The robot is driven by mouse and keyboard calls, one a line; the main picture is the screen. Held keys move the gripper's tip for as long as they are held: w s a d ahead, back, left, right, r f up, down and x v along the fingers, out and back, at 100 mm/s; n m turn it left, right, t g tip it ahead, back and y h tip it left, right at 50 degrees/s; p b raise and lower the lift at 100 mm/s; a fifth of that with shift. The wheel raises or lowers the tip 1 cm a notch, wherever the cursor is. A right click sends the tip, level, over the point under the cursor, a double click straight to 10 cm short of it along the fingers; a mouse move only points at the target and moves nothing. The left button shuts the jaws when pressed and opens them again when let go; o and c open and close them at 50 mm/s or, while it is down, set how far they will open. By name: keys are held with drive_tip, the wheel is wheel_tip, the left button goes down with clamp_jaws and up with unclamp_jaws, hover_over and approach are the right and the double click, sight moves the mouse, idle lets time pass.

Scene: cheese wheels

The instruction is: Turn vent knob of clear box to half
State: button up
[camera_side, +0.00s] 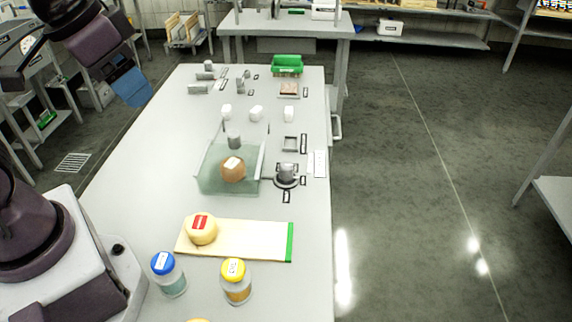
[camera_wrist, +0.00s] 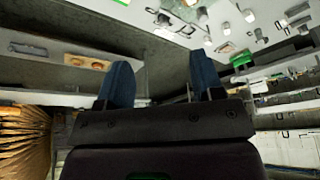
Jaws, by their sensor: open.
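The clear box (camera_side: 216,183) stands open-topped on the table in the side view, with an orange-brown cheese wheel (camera_side: 233,171) bearing a white label inside it. A grey knob (camera_side: 286,173) on a round dark-rimmed base sits just right of the box, with small dark labels around it. It looks like the vent knob; its exact setting is too small to read. My gripper (camera_side: 136,92), with blue fingers, is high at the upper left, well away from the box and knob. In the wrist view my gripper (camera_wrist: 161,72) is open with nothing between its fingers.
A yellow cheese wheel (camera_side: 201,229) with a red label lies on a board (camera_side: 255,240) in front of the box. Blue-lidded (camera_side: 168,275) and yellow-lidded (camera_side: 236,281) jars stand nearer. White blocks (camera_side: 256,114), grey pieces and a green bin (camera_side: 287,65) lie farther back.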

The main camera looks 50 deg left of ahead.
drive_tip(key=w+f+m+g, duration=0.1)
drive_tip(key=w+f+g, duration=0.15)
drive_tip(key=w, duration=0.35)
drive_tip(key=w+f+m+g, duration=0.1)
drive_tip(key=w+f, duration=0.3)
drive_tip(key=w, duration=0.2)
drive_tip(key=m, duration=0.9)
hover_over(286, 165)
wheel_tip(286, 165, down, 12)
drive_tip(key=f, duration=0.1)
drive_tip(key=shift+g, duration=0.35)
wheel_tip(286, 165, down, 12)
drive_tip(key=shift+w+r, duration=0.1)
drive_tip(key=shift+r, duration=0.15)
drive_tip(key=shift+c, duration=0.2)
drive_tip(key=c, duration=0.9)
